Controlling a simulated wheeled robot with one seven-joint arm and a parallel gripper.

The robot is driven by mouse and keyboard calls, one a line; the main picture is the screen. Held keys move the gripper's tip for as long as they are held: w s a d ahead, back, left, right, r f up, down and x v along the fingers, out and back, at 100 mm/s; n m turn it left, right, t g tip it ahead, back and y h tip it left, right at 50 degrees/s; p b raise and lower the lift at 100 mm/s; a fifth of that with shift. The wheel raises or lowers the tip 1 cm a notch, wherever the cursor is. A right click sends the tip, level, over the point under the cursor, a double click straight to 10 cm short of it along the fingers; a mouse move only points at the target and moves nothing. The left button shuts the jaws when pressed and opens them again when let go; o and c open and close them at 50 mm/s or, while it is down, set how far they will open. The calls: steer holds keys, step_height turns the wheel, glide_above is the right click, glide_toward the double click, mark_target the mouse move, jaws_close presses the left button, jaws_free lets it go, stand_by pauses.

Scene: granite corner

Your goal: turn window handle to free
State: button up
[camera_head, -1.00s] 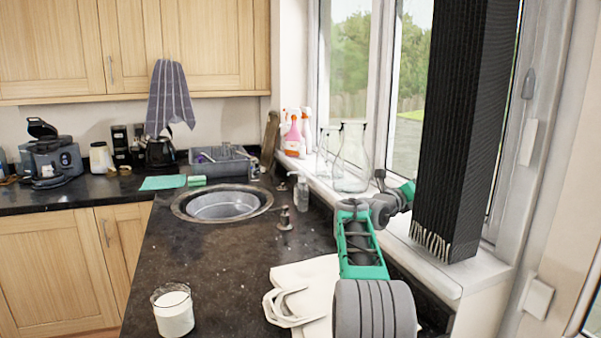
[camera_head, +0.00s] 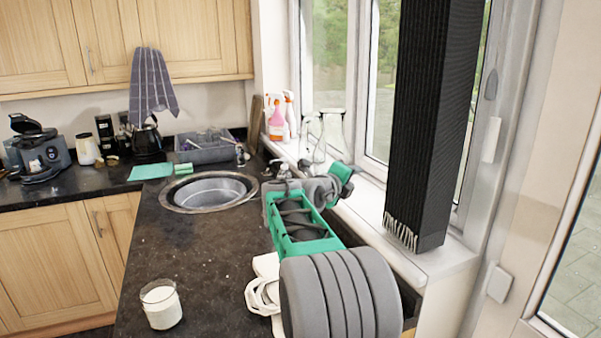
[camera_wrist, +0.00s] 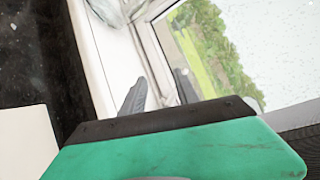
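A grey, teardrop-shaped fitting that looks like the window handle (camera_head: 491,84) is on the white frame to the right of the dark curtain. My gripper is low over the counter and sill, left of the curtain and well away from that fitting. In the head view my own arm mostly hides its fingers. In the wrist view my gripper (camera_wrist: 162,88) shows two grey fingertips apart beyond the green and black housing, with nothing seen between them but sill and window frame. No handle is clear in the wrist view.
The dark fringed curtain (camera_head: 432,130) hangs over the sill (camera_head: 440,262). Glass bottles (camera_head: 328,138) and spray bottles (camera_head: 279,118) stand on the sill.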

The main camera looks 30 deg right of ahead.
steer(key=a+r+n+t+y+p, duration=0.2)
steer(key=a+n+y+p, duration=0.4)
steer(key=a, duration=1.3)
steer(key=r+n+p, duration=0.1)
steer(key=n+p, duration=0.2)
steer(key=n, duration=0.4)
steer(key=shift+s+a+r+n+y, duration=0.15)
steer(key=shift+s+r+n+y, duration=0.05)
steer(key=shift+n+y, duration=0.1)
steer(key=shift+w+a+f, duration=0.1)
steer(key=shift+w+a, duration=0.05)
steer(key=shift+a, duration=0.1)
